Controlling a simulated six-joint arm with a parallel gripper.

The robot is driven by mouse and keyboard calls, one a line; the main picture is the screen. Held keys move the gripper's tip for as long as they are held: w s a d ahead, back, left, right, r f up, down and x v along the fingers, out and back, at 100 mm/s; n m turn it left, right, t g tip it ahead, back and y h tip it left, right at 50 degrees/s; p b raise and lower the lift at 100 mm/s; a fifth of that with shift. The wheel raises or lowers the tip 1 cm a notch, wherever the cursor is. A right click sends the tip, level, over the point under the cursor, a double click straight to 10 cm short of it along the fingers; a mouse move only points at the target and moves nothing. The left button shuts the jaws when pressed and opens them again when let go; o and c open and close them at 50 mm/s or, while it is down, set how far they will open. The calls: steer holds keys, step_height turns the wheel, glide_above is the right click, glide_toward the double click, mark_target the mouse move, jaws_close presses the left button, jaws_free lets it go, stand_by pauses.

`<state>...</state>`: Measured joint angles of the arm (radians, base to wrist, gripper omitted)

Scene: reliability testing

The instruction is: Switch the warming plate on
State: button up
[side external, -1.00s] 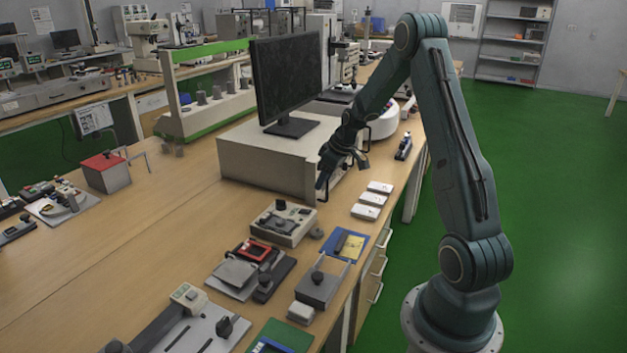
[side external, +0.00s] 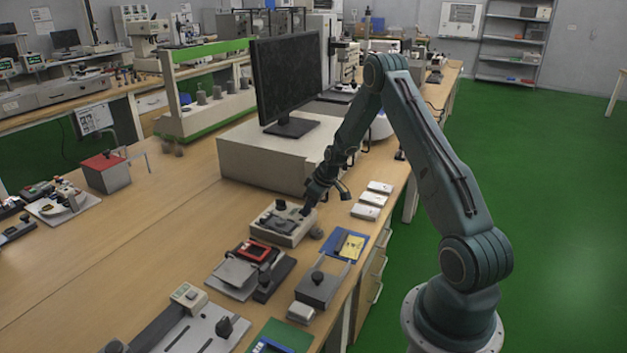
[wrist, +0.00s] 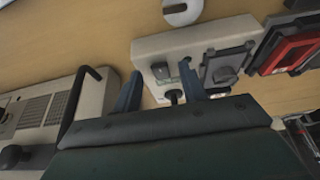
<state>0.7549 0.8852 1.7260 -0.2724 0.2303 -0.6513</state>
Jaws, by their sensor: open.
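A low beige device with a dark flat part and dark knobs (side external: 281,230) sits on the bench in front of the monitor; I take it to be the warming plate, but cannot read a label. It also shows in the wrist view (wrist: 195,38), with a grey square plate (wrist: 226,66), a small grey switch-like part (wrist: 160,70) and a round dark knob (wrist: 174,97). My gripper (side external: 326,202) is open at the device's back right edge. In the wrist view its two fingers (wrist: 159,68) straddle the switch-like part; contact cannot be told.
A large beige box (side external: 265,160) carrying a black monitor (side external: 287,75) stands behind my gripper. Several white blocks (side external: 369,205) lie to the right. Bare bench lies left of the device.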

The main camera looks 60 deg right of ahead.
steer(key=shift+w+f, duration=0.15)
steer(key=shift+f, duration=0.2)
jaws_close()
steer(key=shift+w, duration=0.1)
steer(key=shift+w+r+g, duration=0.1)
steer(key=shift+w+g, duration=0.2)
steer(key=shift+g, duration=0.9)
steer(key=shift+w+r+g, duration=0.1)
steer(key=shift+w+g, duration=0.2)
steer(key=shift+g, duration=0.9)
